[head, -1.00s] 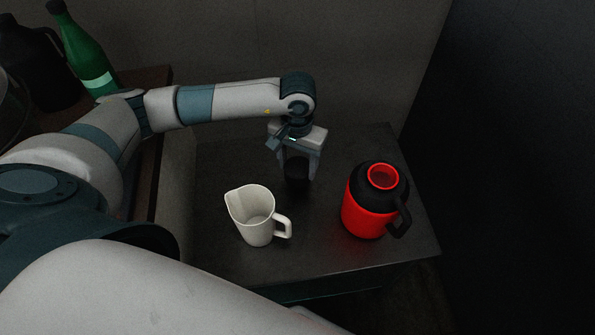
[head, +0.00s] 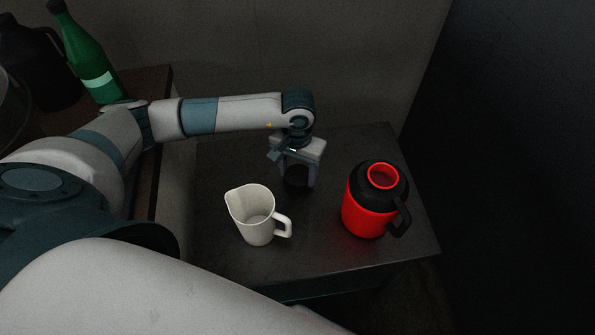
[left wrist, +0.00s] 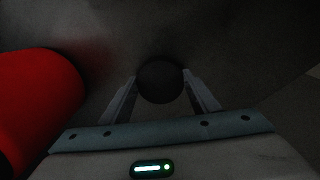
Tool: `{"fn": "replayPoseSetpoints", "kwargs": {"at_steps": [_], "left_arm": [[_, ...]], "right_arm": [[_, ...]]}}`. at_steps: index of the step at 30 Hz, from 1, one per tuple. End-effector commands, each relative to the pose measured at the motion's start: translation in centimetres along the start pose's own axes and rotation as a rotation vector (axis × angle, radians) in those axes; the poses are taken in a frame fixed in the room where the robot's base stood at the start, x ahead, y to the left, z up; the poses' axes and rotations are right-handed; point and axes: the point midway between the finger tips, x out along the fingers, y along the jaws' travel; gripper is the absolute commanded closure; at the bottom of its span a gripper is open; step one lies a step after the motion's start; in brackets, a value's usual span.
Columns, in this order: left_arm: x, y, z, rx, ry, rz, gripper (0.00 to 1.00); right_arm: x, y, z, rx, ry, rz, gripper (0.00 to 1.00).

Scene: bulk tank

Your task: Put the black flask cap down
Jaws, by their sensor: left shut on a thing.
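The black flask cap (head: 296,180) is between the fingers of my left gripper (head: 297,184), which is shut on it. The cap is at or just above the dark table top (head: 340,265); I cannot tell if it touches. In the left wrist view the cap is a dark round shape (left wrist: 160,82) between the two fingertips (left wrist: 160,88). The red flask (head: 364,215) with black shoulder and handle stands upright and open to the right of the gripper. It also shows at the left edge of the left wrist view (left wrist: 35,105). My right gripper is not in view.
A cream jug (head: 254,222) stands on the table in front and left of the cap. A green bottle (head: 88,60) and a dark jug (head: 38,65) stand on a brown surface at the back left. The table's back right area is clear.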

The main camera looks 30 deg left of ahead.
Motion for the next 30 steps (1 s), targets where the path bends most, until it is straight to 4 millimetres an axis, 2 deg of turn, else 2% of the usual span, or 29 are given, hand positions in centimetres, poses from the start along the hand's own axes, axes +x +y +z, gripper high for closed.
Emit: {"fn": "replayPoseSetpoints", "kwargs": {"at_steps": [4, 5, 6, 7, 15, 24, 26, 30], "left_arm": [[0.1, 0.0, 0.0, 0.000, 0.000, 0.000, 0.65], [0.1, 0.0, 0.0, 0.000, 0.000, 0.000, 0.40], [0.1, 0.0, 0.0, 0.000, 0.000, 0.000, 0.30], [0.1, 0.0, 0.0, 0.000, 0.000, 0.000, 0.26], [0.1, 0.0, 0.0, 0.000, 0.000, 0.000, 0.26], [-0.3, 0.0, 0.0, 0.000, -0.001, 0.000, 0.26], [-0.9, 0.0, -0.1, 0.000, 0.003, 0.000, 0.26], [-3.1, 0.0, -0.1, 0.002, 0.005, 0.000, 0.26]], "right_arm": [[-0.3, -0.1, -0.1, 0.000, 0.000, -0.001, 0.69], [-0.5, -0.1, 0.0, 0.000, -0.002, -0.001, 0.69], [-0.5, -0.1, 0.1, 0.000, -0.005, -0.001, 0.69], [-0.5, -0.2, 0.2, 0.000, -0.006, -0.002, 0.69], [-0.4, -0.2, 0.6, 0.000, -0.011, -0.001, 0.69], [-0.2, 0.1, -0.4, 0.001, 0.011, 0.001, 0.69], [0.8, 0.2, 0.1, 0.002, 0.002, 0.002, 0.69], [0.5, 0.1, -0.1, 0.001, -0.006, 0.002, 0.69]]}}
